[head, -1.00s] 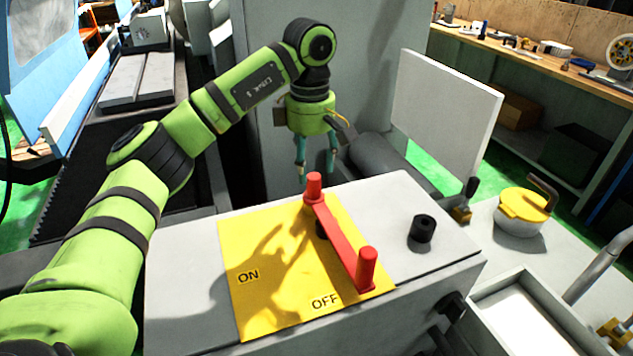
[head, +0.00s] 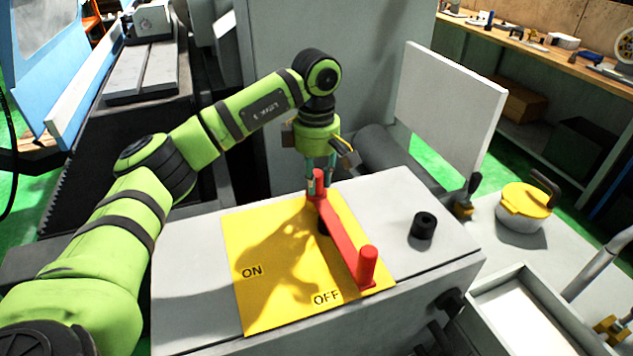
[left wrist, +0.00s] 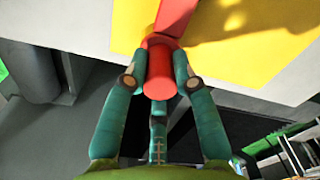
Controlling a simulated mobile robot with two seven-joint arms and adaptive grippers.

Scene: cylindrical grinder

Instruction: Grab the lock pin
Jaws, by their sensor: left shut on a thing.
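The lock pin is the red upright peg (head: 319,182) at the far end of a red lever (head: 343,240) on the yellow ON/OFF plate (head: 262,285). My left gripper (head: 320,178) is over that peg, with its teal fingers around it. In the left wrist view the red pin (left wrist: 159,82) stands between the two fingers of my left gripper (left wrist: 160,75), which are shut on it. A second red peg (head: 367,264) stands at the lever's near end, by the OFF label. The right gripper is not in view.
A black knob (head: 423,227) stands on the grey housing right of the plate. A white panel (head: 445,115) rises behind it. A yellow-lidded pot (head: 525,203) and a white tray (head: 520,315) are at the right.

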